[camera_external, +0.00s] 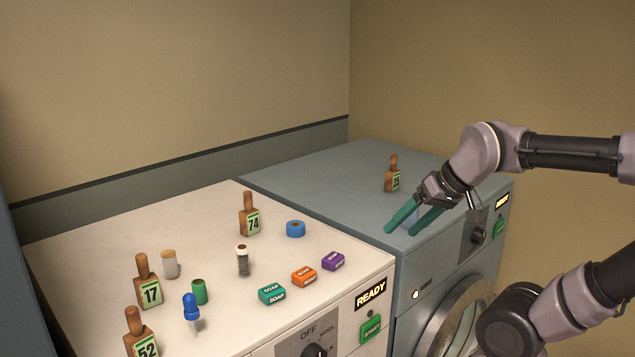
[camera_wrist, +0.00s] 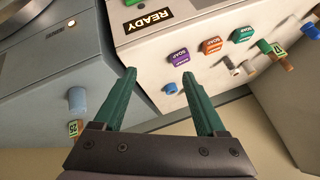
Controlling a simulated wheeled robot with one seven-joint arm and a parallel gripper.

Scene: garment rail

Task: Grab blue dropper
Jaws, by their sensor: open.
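The blue dropper (camera_external: 191,308) stands upright on the white washer top, near its front left, with a blue bulb and a pale clear tip. In the wrist view a small blue shape (camera_wrist: 310,31) at the right edge may be its bulb. My gripper (camera_external: 400,231) is open and empty, far to the right of the dropper, at the blue washer's left front part. In the wrist view my gripper (camera_wrist: 158,73) has its two green fingers spread, with no object between them.
Close around the dropper are a green spool (camera_external: 200,291), tag 17 (camera_external: 149,283) and tag 52 (camera_external: 139,335). Soap boxes (camera_external: 303,276), a blue ring (camera_external: 295,228) and tag 74 (camera_external: 249,215) stand farther right. A light-blue cylinder (camera_wrist: 77,99) stands on the blue washer.

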